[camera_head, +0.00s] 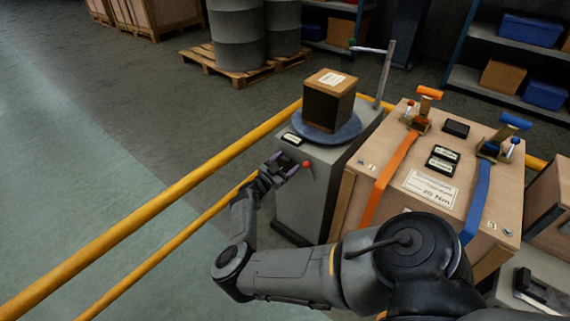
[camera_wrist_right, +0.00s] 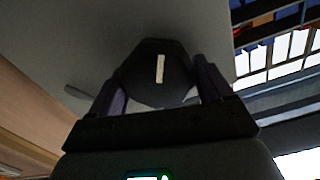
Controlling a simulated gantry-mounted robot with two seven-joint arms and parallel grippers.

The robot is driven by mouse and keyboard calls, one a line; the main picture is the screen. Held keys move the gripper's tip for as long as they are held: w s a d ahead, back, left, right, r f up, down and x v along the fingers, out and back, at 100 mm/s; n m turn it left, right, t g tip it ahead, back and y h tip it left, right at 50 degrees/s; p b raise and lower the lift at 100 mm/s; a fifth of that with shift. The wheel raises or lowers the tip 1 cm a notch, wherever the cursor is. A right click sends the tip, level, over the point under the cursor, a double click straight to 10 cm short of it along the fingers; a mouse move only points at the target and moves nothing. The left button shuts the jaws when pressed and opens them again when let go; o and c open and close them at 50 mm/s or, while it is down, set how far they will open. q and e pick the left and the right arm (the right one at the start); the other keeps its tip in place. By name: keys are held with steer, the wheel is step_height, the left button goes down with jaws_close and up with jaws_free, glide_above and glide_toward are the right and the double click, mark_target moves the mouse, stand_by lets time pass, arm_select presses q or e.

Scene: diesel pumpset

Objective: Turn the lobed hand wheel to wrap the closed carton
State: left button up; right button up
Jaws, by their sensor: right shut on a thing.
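The closed brown carton (camera_head: 327,104) stands upright on a round blue-grey turntable (camera_head: 345,132) on top of a grey machine cabinet (camera_head: 306,205). My right gripper (camera_head: 283,165) is at the cabinet's near-left face. In the right wrist view, the dark lobed hand wheel (camera_wrist_right: 145,75) with a white stripe lies between my right gripper's (camera_wrist_right: 160,82) two fingers. The gripper is shut on it, with a finger on each side. In the head view the hand largely hides the wheel. My left gripper is in neither view.
A red knob (camera_head: 308,165) sits on the cabinet close beside my right gripper. A post (camera_head: 385,75) with an arm rises behind the carton. A strapped wooden crate (camera_head: 400,190) stands to the right. Yellow rails (camera_head: 190,180) run along the left, with open floor beyond.

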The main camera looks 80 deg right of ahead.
steer(key=m, duration=0.3)
steer(key=shift+f, duration=0.1)
steer(key=m+b, duration=0.1)
steer(key=m, duration=0.2)
steer(key=shift+s+a, duration=0.1)
steer(key=shift+s, duration=0.05)
steer(key=m, duration=0.3)
steer(key=shift+f, duration=0.1)
steer(key=shift+m+b, duration=0.35)
steer(key=shift+m, duration=0.25)
steer(key=o, duration=0.9)
steer(key=shift+o, duration=0.2)
